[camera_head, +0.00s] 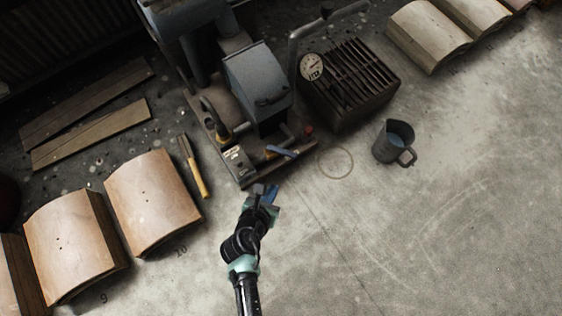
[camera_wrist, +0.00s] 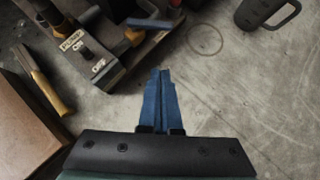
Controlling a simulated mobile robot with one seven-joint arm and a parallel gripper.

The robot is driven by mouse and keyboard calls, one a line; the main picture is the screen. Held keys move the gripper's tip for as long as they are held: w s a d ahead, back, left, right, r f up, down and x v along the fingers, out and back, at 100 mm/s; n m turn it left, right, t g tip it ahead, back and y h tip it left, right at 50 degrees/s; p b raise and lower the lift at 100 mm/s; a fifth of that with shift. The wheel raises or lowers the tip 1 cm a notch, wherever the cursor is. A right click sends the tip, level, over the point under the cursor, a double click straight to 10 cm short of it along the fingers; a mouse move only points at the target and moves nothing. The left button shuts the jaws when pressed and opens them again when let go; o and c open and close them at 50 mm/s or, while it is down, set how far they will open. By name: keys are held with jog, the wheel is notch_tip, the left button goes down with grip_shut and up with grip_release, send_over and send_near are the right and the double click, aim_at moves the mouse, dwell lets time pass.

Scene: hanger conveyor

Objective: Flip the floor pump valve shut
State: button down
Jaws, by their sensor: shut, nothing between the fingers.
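The floor pump (camera_head: 255,85) is a grey machine on a base plate at the top centre of the head view. A blue valve lever (camera_head: 282,151) sits at its front edge, on a pipe. The lever also shows at the top of the wrist view (camera_wrist: 150,23); its pivot is hard to make out. My gripper (camera_head: 268,193) is just in front of the pump base, apart from the lever. In the wrist view its blue fingers (camera_wrist: 160,72) are shut together, empty, and point toward the pump and lever.
A yellow-handled tool (camera_head: 194,165) and curved wooden blocks (camera_head: 152,202) lie to the left. A grey jug (camera_head: 394,142) and a slatted metal box (camera_head: 347,85) stand to the right. The lower right floor is clear.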

jog(key=b, duration=1.1)
send_near(282, 153)
jog(key=shift+w+d+f, duration=1.5)
jog(key=shift+d+f, duration=0.15)
jog(key=shift+f, duration=1.35)
jog(key=shift+p, duration=0.3)
